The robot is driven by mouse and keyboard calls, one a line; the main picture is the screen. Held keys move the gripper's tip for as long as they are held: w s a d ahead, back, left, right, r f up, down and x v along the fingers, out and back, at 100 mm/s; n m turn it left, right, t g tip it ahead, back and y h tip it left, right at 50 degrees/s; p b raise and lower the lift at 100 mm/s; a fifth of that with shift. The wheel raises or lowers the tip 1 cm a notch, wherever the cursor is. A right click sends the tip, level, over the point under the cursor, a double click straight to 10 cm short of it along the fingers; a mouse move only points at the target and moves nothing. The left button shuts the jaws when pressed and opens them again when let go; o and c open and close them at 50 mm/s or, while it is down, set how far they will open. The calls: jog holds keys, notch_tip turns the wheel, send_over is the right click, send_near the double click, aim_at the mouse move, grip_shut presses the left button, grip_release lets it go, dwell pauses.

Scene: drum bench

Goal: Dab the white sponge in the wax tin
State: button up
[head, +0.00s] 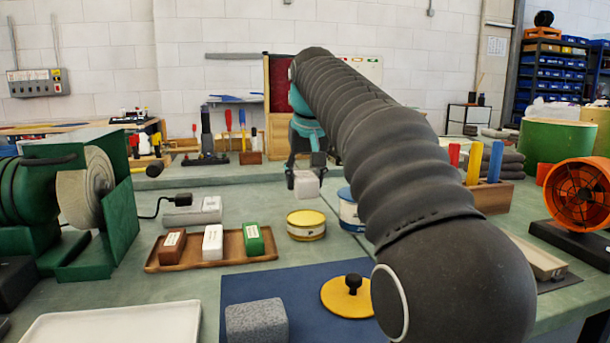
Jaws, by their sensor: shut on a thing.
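My gripper (305,174) points down and is shut on a small white block, the white sponge (306,187). The sponge hangs above the bench, clear of the tins. A yellow tin (306,231) with a pale label stands below it in the picture. A blue and white tin (349,216) stands to the right, partly hidden by my arm. I cannot read the labels well enough to tell which tin holds wax. A yellow disc-shaped lid (345,300) with a black knob lies on the blue mat, its right side close to my arm.
A wooden tray (212,263) holds brown, white and green blocks left of the tins. A grey block (256,321) sits on the blue mat (300,280). A green grinder-like machine (125,215) stands left, an orange drum-shaped thing (577,203) right. My arm hides the bench's centre right.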

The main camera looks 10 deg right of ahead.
aim_at(309, 193)
jog(key=shift+f+b, duration=2.1)
jog(key=shift+f, duration=0.4)
jog(key=shift+s+r, duration=0.1)
jog(key=shift+s, duration=0.05)
jog(key=shift+c, duration=0.4)
jog(key=shift+s+b, duration=0.35)
jog(key=shift+s, duration=0.65)
jog(key=shift+w, duration=1.1)
jog(key=shift+r, duration=0.1)
jog(key=shift+s, duration=1.15)
jog(key=shift+w+p, duration=0.5)
jog(key=shift+w, duration=0.75)
jog(key=shift+r+p, duration=2.65)
jog(key=shift+r, duration=1.25)
